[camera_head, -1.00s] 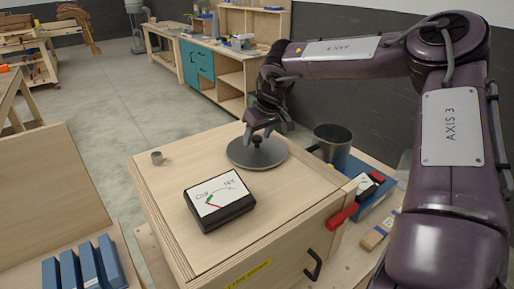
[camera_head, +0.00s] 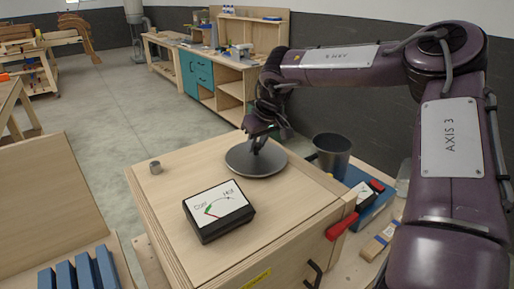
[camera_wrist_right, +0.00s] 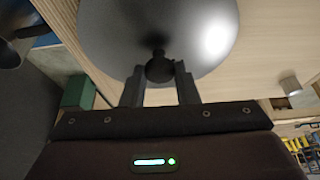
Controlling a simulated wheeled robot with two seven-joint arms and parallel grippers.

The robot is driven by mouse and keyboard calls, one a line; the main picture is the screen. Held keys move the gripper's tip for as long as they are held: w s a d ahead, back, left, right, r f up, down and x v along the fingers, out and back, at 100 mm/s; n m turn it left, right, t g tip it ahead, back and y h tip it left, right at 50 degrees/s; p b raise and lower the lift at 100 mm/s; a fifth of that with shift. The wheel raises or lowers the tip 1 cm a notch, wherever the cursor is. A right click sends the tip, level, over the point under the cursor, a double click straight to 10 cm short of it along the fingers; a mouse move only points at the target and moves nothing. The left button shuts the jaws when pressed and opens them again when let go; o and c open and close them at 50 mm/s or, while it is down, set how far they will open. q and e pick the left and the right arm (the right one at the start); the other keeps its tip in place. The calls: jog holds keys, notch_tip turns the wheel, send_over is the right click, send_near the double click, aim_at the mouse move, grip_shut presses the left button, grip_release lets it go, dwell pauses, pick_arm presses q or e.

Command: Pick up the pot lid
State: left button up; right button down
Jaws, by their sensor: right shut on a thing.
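The pot lid (camera_head: 244,160) is a round dark grey disc with a black knob. It lies on or very close to the top of the wooden box, toward the back; I cannot tell if there is a gap below it. My right gripper (camera_head: 257,142) is above it, shut on its knob. In the right wrist view the lid (camera_wrist_right: 150,28) fills the top, and the black knob (camera_wrist_right: 159,68) sits between the two fingers of my right gripper (camera_wrist_right: 160,80). My left gripper is not in view.
A dark metal pot (camera_head: 332,152) stands right of the box, near a red handle (camera_head: 342,226) and a blue case (camera_head: 375,200). Blue blocks (camera_head: 85,275) are at lower left.

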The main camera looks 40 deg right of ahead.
notch_tip(320, 180, up, 11)
jog(key=b, duration=0.3)
notch_tip(320, 180, up, 8)
jog(key=p, duration=0.2)
send_over(257, 145)
jog(key=shift+s+r, duration=0.1)
jog(key=shift+r, duration=0.1)
